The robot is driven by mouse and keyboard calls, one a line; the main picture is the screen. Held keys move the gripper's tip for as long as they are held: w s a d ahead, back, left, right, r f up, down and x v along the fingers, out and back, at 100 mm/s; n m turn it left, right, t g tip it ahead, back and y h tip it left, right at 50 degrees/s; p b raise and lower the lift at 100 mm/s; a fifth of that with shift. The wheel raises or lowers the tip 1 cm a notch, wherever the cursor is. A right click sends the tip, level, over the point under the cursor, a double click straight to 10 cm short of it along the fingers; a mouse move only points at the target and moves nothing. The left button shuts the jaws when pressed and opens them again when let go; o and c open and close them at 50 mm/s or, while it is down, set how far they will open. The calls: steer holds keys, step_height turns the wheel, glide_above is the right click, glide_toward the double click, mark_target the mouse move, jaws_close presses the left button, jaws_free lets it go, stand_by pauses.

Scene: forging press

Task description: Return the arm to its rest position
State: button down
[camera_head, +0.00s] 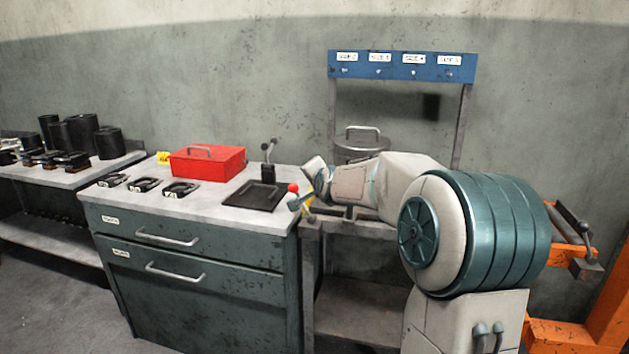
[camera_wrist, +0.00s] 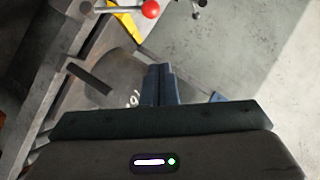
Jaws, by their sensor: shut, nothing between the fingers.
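My arm (camera_head: 405,180) reaches from the right of the head view over the small metal stand beside the grey cabinet. Its wrist end is near the red-knobbed lever. In the wrist view my gripper (camera_wrist: 160,72) has its two dark blue fingers together with nothing between them. The fingers are over the stand's grey surface. In the head view I cannot make out the fingers clearly.
The red ball knob (camera_head: 293,187) and a yellow part (camera_wrist: 125,22) are close to the gripper. The grey cabinet (camera_head: 195,240) carries a red toolbox (camera_head: 207,162). A blue labelled rack (camera_head: 402,66) rises behind my arm. An orange frame (camera_head: 600,310) stands right.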

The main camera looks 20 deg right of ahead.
steer(key=s+a+n+g+p, duration=0.5)
steer(key=s+a, duration=0.3)
steer(key=s, duration=0.4)
steer(key=s+f+n+g+p, duration=0.1)
steer(key=s+n+g, duration=0.1)
steer(key=s, duration=0.7)
steer(key=s+a+f+n+g+p, duration=0.1)
steer(key=s+n+g+p, duration=0.1)
steer(key=s, duration=0.8)
steer(key=s+a+f+n+g+y+p, duration=0.1)
steer(key=s+f+n+g+p, duration=0.1)
steer(key=s, duration=0.7)
steer(key=shift+s+a+n, duration=0.25)
steer(key=shift+n, duration=0.55)
steer(key=shift+f, duration=0.1)
